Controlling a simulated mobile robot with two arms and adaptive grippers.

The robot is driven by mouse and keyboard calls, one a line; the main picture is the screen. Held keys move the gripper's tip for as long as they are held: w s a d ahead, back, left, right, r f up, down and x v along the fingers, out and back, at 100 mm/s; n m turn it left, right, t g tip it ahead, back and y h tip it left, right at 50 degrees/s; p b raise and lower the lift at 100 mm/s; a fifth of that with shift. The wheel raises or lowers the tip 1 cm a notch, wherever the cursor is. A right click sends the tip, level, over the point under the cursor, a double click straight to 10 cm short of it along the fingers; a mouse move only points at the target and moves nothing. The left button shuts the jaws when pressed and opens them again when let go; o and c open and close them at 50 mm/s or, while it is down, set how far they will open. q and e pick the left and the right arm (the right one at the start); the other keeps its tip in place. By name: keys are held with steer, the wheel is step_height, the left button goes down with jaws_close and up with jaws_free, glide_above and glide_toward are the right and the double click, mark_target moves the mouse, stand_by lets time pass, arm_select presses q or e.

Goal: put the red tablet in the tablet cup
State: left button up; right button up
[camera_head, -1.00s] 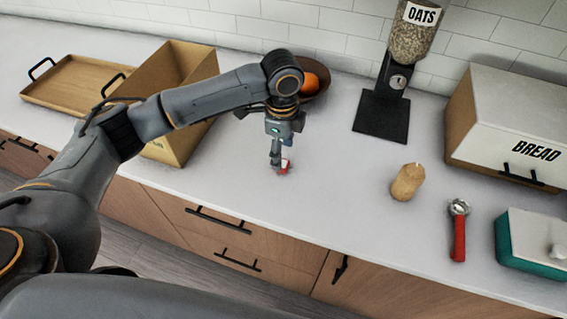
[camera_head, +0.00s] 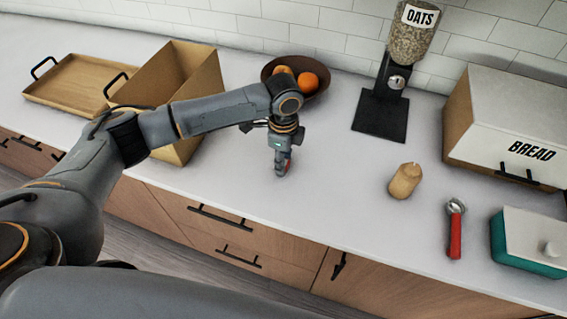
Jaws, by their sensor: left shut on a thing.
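My left gripper (camera_head: 282,173) is low over the white counter, right of the open wooden box. It is shut on a small red thing, which I take to be the red tablet (camera_head: 288,166); the fingers hide most of it. I cannot tell whether it touches the counter. No tablet cup can be made out in this view. My right gripper is not in view.
Behind the gripper is a brown bowl (camera_head: 322,82) with oranges. The open wooden box (camera_head: 205,82) and a tray (camera_head: 66,88) are at left. An oats dispenser (camera_head: 380,112), a tan jar-like object (camera_head: 405,181), a red-handled tool (camera_head: 455,232), a teal dish (camera_head: 525,263) and a bread box (camera_head: 512,118) are at right.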

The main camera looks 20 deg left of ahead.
arm_select(q)
steer(key=shift+r, duration=0.1)
steer(key=shift+r+b, duration=0.5)
steer(key=shift+r, duration=0.15)
steer(key=s+a+r+b, duration=0.4)
steer(key=s+a+r, duration=0.6)
steer(key=r, duration=0.2)
steer(key=s+d+f+n, duration=0.2)
steer(key=d+n, duration=0.1)
steer(key=n, duration=0.6)
steer(key=s+d+f+n, duration=0.1)
steer(key=d+f+n, duration=0.1)
steer(key=n, duration=0.7)
steer(key=shift+s+d+f, duration=0.4)
steer(key=shift+d, duration=0.05)
